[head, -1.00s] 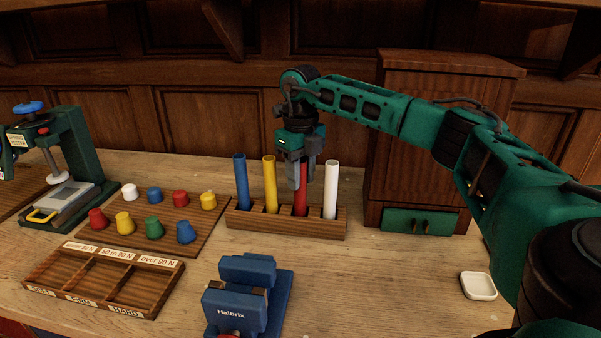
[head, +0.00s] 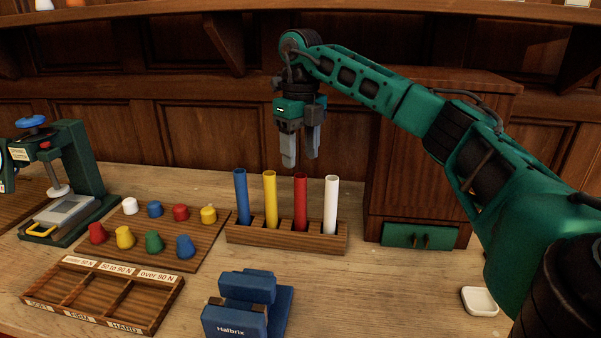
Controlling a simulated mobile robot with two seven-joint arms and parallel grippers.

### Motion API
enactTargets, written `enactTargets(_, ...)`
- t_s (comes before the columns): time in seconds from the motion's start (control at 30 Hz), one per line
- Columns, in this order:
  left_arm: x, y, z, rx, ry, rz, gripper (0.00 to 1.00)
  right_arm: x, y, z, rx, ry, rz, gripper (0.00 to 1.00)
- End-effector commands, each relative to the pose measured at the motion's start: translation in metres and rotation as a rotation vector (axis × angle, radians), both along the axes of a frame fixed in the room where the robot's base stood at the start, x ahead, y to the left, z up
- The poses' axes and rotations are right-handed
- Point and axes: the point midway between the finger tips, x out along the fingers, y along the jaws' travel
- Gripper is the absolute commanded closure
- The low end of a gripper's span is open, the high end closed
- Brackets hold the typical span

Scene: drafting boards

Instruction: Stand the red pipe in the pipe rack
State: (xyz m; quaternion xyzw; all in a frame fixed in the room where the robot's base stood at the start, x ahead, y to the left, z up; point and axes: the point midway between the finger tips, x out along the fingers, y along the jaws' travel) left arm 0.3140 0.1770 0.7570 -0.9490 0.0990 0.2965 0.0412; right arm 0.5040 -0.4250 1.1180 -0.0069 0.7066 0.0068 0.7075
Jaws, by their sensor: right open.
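The red pipe (head: 300,199) stands upright in the wooden pipe rack (head: 285,239), between a yellow pipe (head: 270,198) and a white pipe (head: 331,200). A blue pipe (head: 241,196) stands at the rack's left end. My right gripper (head: 300,162) is open and empty, pointing down above the red pipe and clear of it. The lower ends of the pipes are hidden in the rack. My left gripper is not in view.
A blue vise (head: 250,303) stands in front of the rack. Left are a board with coloured plugs (head: 154,234), a sorting tray (head: 108,291) and a green press (head: 75,176).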

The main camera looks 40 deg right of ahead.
Motion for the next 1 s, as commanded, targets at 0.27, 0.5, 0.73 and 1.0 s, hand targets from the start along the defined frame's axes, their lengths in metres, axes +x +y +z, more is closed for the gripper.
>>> enactTargets(0.27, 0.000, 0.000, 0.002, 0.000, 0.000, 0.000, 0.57, 0.000, 0.000, 0.031, 0.000, 0.000, 0.001, 0.45)
enactTargets(0.5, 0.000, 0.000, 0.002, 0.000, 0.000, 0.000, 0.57, 0.000, 0.000, 0.032, 0.000, 0.001, 0.000, 0.45)
enactTargets(0.73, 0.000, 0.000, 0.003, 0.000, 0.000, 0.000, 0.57, 0.000, 0.000, 0.032, 0.000, 0.001, 0.000, 0.45)
enactTargets(1.0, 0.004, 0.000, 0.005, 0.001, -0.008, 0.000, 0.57, 0.000, 0.000, 0.032, 0.000, 0.001, 0.000, 0.45)
